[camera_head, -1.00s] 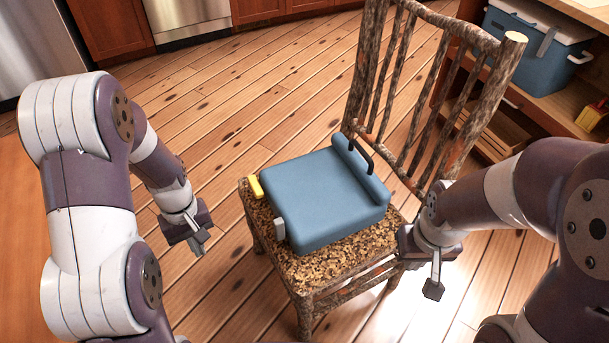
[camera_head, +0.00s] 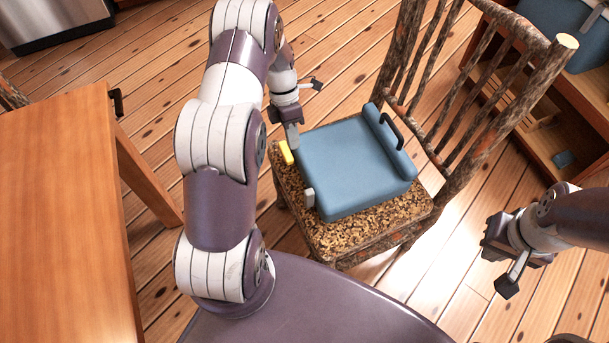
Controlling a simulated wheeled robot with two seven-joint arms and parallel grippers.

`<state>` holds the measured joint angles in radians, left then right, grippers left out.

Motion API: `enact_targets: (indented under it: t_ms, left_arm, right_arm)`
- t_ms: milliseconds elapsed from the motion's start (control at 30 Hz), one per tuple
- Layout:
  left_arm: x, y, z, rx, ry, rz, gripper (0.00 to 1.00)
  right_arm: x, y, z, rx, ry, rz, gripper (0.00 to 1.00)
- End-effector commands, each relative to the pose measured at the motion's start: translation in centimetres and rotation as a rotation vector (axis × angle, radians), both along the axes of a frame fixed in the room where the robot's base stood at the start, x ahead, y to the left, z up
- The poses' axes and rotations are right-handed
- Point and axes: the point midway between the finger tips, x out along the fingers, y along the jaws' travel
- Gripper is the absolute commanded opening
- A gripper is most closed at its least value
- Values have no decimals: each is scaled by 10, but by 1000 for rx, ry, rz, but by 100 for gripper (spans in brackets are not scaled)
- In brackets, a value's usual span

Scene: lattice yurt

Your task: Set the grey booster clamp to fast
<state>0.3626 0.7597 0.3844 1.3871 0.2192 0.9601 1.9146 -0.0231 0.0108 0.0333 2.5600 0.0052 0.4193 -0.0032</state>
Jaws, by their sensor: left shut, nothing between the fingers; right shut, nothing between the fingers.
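The blue booster (camera_head: 355,160) sits on the speckled seat of a rustic wooden chair (camera_head: 345,238). The small grey booster clamp (camera_head: 309,198) stands at the booster's near left corner; I cannot read its setting. A yellow clamp (camera_head: 286,153) is at the booster's left edge, farther back. My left gripper (camera_head: 293,138) is shut and empty, just above and beside the yellow clamp, with the grey clamp nearer to me and apart from it. My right gripper (camera_head: 506,285) is shut and empty, out over the floor to the right of the chair.
The chair's slatted back (camera_head: 465,100) rises behind the booster's right side. A black handle (camera_head: 391,131) sticks up from the booster's back. A wooden table (camera_head: 65,220) stands at the left. A shelf unit (camera_head: 575,115) stands at the right. Open floor lies between the chair and my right arm.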

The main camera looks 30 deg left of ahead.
Motion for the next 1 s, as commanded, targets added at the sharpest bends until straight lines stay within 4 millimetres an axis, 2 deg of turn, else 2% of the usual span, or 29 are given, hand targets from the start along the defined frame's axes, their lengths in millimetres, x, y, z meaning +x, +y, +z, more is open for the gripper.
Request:
enact_targets:
  t_ms: [167, 567, 800, 1000]
  left_arm:
    - [-4, -5, -20, 0, 1, -1, 0]
    - [-25, -29, -97, -1, 2, -3, 0]
    - [-46, -54, -92, 0, -1, -3, 0]
    - [-51, -59, -93, 0, -1, -2, 0]
  right_arm:
    - [0, 0, -11, 0, 0, 0, 0]
    - [0, 0, -26, 0, 0, 0, 0]
    - [0, 0, -25, 0, 0, 0, 0]
    - [0, 0, -25, 0, 0, 0, 0]
